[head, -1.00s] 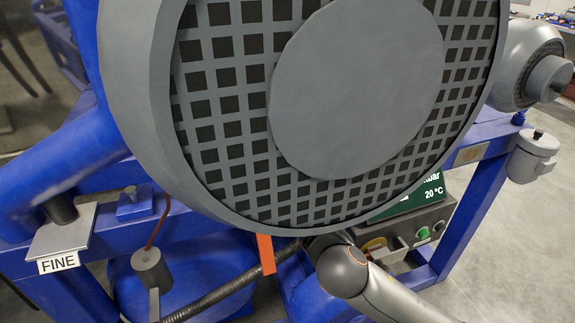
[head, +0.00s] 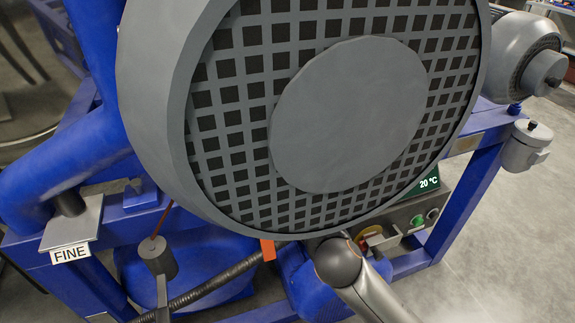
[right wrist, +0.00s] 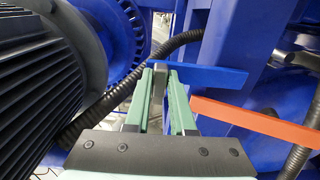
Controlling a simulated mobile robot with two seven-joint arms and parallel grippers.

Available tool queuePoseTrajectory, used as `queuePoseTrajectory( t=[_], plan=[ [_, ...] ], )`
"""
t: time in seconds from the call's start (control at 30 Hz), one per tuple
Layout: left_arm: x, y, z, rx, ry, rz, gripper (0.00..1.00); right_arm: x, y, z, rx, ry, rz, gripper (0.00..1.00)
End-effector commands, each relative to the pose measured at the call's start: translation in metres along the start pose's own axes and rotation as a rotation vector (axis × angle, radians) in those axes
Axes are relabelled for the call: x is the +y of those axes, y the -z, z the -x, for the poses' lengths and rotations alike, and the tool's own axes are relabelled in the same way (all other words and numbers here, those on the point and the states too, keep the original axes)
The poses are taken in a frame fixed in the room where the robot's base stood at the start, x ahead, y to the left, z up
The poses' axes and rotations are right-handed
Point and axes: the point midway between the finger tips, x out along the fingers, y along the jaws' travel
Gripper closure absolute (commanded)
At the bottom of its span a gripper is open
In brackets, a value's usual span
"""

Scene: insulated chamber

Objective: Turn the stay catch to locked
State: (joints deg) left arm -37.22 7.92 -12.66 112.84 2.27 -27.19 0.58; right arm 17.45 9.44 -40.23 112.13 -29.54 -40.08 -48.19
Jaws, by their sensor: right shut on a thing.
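My right gripper (right wrist: 161,78) shows in the right wrist view, its green fingers closed around a small grey tab (right wrist: 160,70). The tab appears to be the stay catch, but the fingers hide most of it. A blue bar (right wrist: 215,78) runs to the right by the fingertips, and an orange bar (right wrist: 255,122) lies to the right of the fingers. In the head view, my right gripper is hidden behind the big grey drum (head: 345,120). An orange strip (head: 267,249) hangs below the drum's edge. My left gripper is not in view.
A black finned housing (right wrist: 45,75) and a dark ribbed hose (right wrist: 180,42) are close to my right gripper. In the head view, a blue frame (head: 465,185), a FINE label (head: 70,253), a grey cylinder (head: 158,257) and a control box with a green button (head: 416,221) surround the drum.

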Motion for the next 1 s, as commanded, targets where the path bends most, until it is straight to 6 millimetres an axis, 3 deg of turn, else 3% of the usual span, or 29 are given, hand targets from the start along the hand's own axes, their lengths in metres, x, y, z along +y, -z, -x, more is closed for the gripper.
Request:
queuePoseTrajectory(
  t=[0.57, 0.6, 0.83, 1.0],
  plan=[
    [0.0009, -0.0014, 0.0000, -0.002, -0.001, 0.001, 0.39, -0.0012, 0.0001, 0.0000, 0.000, 0.002, -0.035, 1.00],
    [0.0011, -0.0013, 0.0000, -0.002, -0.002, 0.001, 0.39, -0.0012, 0.0001, 0.0000, 0.000, 0.002, -0.035, 0.75],
    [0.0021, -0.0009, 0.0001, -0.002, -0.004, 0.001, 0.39, -0.0007, 0.0001, 0.0000, 0.000, 0.001, -0.033, 0.49],
    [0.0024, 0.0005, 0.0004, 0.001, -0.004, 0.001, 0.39, -0.0004, 0.0000, 0.0000, 0.000, 0.001, -0.032, 0.47]
  ],
)
